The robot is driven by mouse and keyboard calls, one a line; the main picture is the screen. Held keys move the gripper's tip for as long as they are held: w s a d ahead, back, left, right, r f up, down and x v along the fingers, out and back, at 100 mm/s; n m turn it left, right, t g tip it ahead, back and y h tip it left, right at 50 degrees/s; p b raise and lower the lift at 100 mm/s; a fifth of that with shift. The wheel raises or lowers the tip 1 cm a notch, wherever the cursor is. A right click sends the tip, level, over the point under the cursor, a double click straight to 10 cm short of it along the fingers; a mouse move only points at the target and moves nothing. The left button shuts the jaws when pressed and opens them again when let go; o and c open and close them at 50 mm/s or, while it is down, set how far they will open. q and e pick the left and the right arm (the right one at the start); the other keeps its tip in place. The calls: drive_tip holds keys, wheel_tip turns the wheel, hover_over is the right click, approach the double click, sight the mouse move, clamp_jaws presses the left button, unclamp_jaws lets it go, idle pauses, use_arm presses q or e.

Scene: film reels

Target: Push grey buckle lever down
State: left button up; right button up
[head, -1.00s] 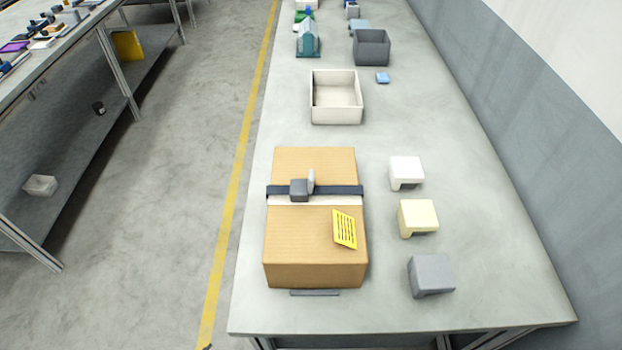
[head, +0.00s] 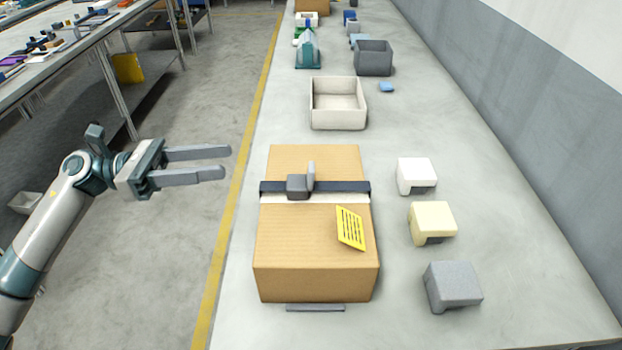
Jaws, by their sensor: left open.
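A cardboard box (head: 310,238) stands on the workbench, with a dark strap (head: 345,187) and a white band across its top. A grey buckle (head: 298,187) sits on the strap near its middle. A light grey lever (head: 311,176) stands upright at the buckle's right side. My left gripper (head: 228,162) is left of the box, over the aisle beside the bench. Its two fingers are apart and point right, with nothing between them. It is clear of the buckle and lever. My right gripper is not in view.
White (head: 416,174), cream (head: 432,221) and grey (head: 452,285) blocks stand right of the box. A yellow label (head: 350,228) lies on the box. An open white bin (head: 338,104) and a grey bin (head: 373,57) stand behind it. A wall runs along the right.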

sight(311, 166)
use_arm(q)
drive_tip(key=shift+s+d+r+m+g+y, duration=0.15)
drive_tip(key=shift+s+m+g+y, duration=0.3)
drive_tip(key=shift+s+m, duration=0.45)
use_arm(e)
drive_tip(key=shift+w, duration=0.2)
use_arm(q)
drive_tip(key=shift+d, duration=0.1)
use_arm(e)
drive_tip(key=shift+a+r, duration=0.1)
use_arm(q)
drive_tip(key=d+p, duration=0.5)
drive_tip(key=d, duration=1)
drive_tip(key=shift+w+d+r+p, duration=0.1)
drive_tip(key=shift+d+p, duration=0.25)
drive_tip(key=shift+d, duration=0.7)
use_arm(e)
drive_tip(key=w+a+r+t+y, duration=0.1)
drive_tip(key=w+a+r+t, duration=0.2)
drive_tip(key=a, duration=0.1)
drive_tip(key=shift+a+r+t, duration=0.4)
use_arm(q)
drive_tip(key=c, duration=1.1)
